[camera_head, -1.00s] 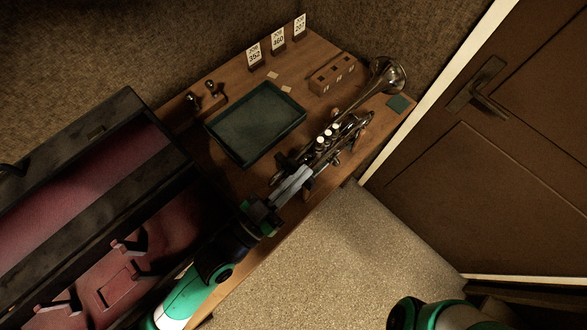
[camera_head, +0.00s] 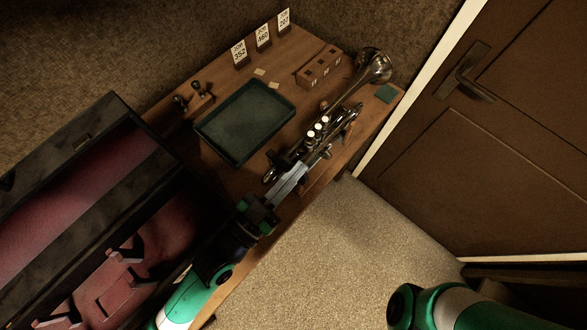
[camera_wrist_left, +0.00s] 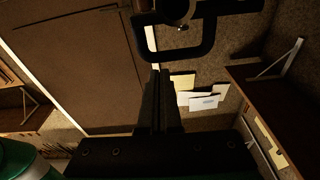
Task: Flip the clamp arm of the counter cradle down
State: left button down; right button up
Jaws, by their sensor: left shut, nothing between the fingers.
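A brass horn with a flared bell (camera_head: 374,66) and pale valve caps (camera_head: 318,127) lies along the counter's near edge. The counter cradle under it is mostly hidden by the horn, and I cannot clearly make out its clamp arm or how that stands. My left gripper (camera_head: 302,166) is shut and empty, with its fingers close to the near end of the horn; I cannot tell whether they touch. In the left wrist view its fingers (camera_wrist_left: 160,88) point at a dark U-shaped bar (camera_wrist_left: 182,56) just ahead. My right gripper is out of view.
A green tray (camera_head: 202,128) lies beside the horn. An open red-lined case (camera_head: 92,205) fills the left. Carpet (camera_head: 335,235) and a door (camera_head: 480,140) lie right.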

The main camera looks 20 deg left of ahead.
pick_arm(q)
jog(key=s+a+r+b, duration=0.1)
jog(key=s+a+b, duration=0.1)
jog(key=s, duration=0.7)
jog(key=shift+a+r, duration=0.3)
jog(key=shift+a, duration=0.1)
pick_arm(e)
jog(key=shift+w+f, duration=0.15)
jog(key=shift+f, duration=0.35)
pick_arm(q)
jog(key=shift+w, duration=0.1)
